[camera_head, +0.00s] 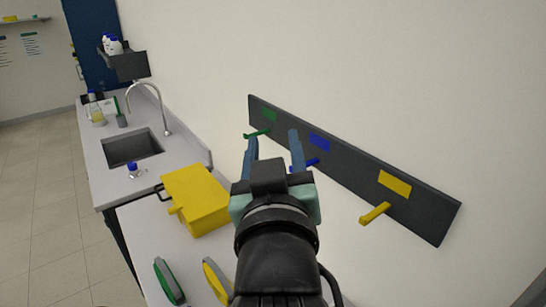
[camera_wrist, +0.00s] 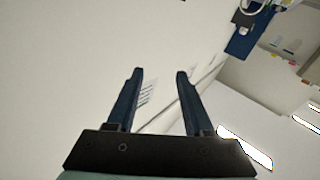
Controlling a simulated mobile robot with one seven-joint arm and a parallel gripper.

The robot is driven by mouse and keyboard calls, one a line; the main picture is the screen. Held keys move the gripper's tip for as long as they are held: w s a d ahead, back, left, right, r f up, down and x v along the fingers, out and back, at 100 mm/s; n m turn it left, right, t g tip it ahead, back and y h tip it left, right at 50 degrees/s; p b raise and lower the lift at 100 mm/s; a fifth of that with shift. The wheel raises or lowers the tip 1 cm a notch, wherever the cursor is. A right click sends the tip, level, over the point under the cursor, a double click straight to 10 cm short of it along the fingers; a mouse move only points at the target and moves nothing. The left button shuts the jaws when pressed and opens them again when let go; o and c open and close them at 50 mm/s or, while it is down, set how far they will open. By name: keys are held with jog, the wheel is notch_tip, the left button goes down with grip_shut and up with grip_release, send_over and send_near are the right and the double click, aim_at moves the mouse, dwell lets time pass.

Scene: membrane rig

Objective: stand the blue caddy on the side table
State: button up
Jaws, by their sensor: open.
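I see no blue caddy in either view. A yellow box-shaped caddy (camera_head: 197,199) with a dark handle on its left sits on a pale worktop (camera_head: 140,225), which may be the side table. My gripper (camera_head: 273,136) is raised in front of the wall rail, open, with nothing between its fingers. In the wrist view my gripper (camera_wrist: 160,71) also shows two parted, empty fingers against the pale wall. A blue peg (camera_head: 304,163) on the rail is close to the right finger; I cannot tell whether they touch.
The dark rail (camera_head: 424,215) also bears a green peg (camera_head: 257,133) and a yellow peg (camera_head: 374,213). A sink (camera_head: 134,147) and bottles are farther back. Floor is clear at left.

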jog(key=s+r+m+t, duration=0.1)
jog(key=s+r+t, duration=0.3)
jog(key=r, duration=0.7)
jog(key=s+r+m+t, duration=0.1)
jog(key=s+r+t, duration=0.4)
jog(key=r, duration=0.6)
jog(key=s, duration=0.2)
jog(key=shift+s+r+m, duration=0.15)
jog(key=shift+s+m, duration=0.15)
